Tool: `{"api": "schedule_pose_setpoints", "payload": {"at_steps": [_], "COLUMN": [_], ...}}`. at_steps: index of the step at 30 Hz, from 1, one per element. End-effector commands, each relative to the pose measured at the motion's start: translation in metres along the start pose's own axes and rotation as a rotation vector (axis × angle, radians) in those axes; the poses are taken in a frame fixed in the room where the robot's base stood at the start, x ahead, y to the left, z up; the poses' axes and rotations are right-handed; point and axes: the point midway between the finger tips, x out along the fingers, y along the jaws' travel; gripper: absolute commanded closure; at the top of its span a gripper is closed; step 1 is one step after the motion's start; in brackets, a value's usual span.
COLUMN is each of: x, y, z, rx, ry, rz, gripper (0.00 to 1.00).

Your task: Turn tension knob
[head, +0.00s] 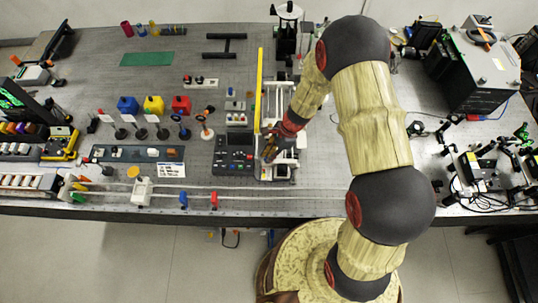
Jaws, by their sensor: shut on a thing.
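My gripper (269,148) reaches down from the right to the front part of a tall, narrow machine (280,172) with a light frame, near the middle of the bench. The gripper is shut on a small part there, at the place of the tension knob. The fingers and my wrist cover the knob, so its shape and its turn angle cannot be made out. A dark control box (235,153) with small buttons and a screen stands just left of the machine.
A tall yellow upright strip (260,85) stands close to my gripper's left. Stands with coloured tops, a long grey rack (137,153) and a white card (171,169) lie further left. Optics and cables crowd the right. Bare bench shows at the back left.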

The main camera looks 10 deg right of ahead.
Motion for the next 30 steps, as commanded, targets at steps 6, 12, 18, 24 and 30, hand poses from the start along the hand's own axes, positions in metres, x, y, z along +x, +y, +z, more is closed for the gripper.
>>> {"api": "schedule_pose_setpoints", "payload": {"at_steps": [6, 12, 18, 24, 30], "x": [-0.0003, -0.0003, -0.0004, -0.0002, -0.0001], "y": [-0.0013, -0.0013, -0.0013, -0.0009, -0.0006], "z": [0.0001, 0.0001, 0.0002, 0.0001, 0.0001], "rx": [-0.022, -0.022, -0.022, -0.021, -0.021], "ry": [0.0, 0.0, 0.0, 0.0, 0.0], "rz": [0.007, 0.007, 0.007, 0.008, 0.008], "gripper": [1.0, 1.0, 0.8, 0.69, 0.67]}}
